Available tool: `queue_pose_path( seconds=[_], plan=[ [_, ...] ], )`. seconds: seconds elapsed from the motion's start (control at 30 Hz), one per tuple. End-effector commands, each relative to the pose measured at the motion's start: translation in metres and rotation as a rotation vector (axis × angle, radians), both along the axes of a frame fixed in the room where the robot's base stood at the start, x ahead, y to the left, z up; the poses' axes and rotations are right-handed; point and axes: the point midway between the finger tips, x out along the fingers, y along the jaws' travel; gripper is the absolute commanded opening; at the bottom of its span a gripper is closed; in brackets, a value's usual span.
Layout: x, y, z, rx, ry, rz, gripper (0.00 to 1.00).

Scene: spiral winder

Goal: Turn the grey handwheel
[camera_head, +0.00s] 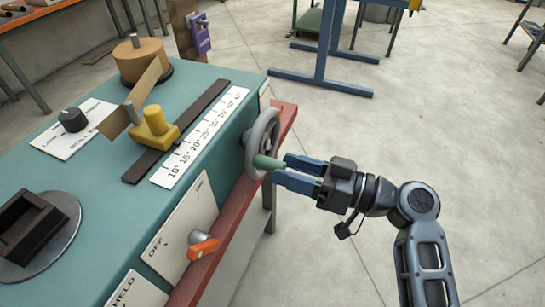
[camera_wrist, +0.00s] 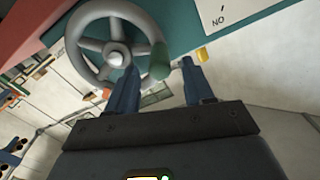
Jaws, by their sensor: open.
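The grey handwheel (camera_head: 257,140) is mounted on the right side of the teal machine, above the red ledge. A green handle (camera_head: 268,162) sticks out from its rim toward my gripper. My gripper (camera_head: 284,170) is open, with its two blue fingers pointing at the handle. In the wrist view the spoked wheel (camera_wrist: 83,45) is at the upper left. The green handle (camera_wrist: 160,61) lies between the lines of the two fingers (camera_wrist: 160,72), nearer the left one. I cannot tell whether either finger touches it.
The teal machine top (camera_head: 95,185) carries a yellow slider (camera_head: 155,130) beside a numbered scale (camera_head: 200,135). An orange switch (camera_head: 203,248) sits on the front panel below the wheel. A blue stand (camera_head: 325,55) is behind.

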Motion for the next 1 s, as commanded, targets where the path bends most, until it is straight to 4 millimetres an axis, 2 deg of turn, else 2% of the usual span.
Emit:
queue_pose_path(
  seconds=[0.1,0.3,0.67,1.0],
  plan=[
    [0.006,0.018,0.002,0.000,0.001,0.001,0.52],
    [0.014,0.038,0.001,0.000,0.000,0.000,0.52],
    [0.016,0.044,0.000,-0.001,0.000,-0.003,0.52],
    [0.016,0.043,0.000,-0.001,0.000,-0.003,0.20]
  ],
)
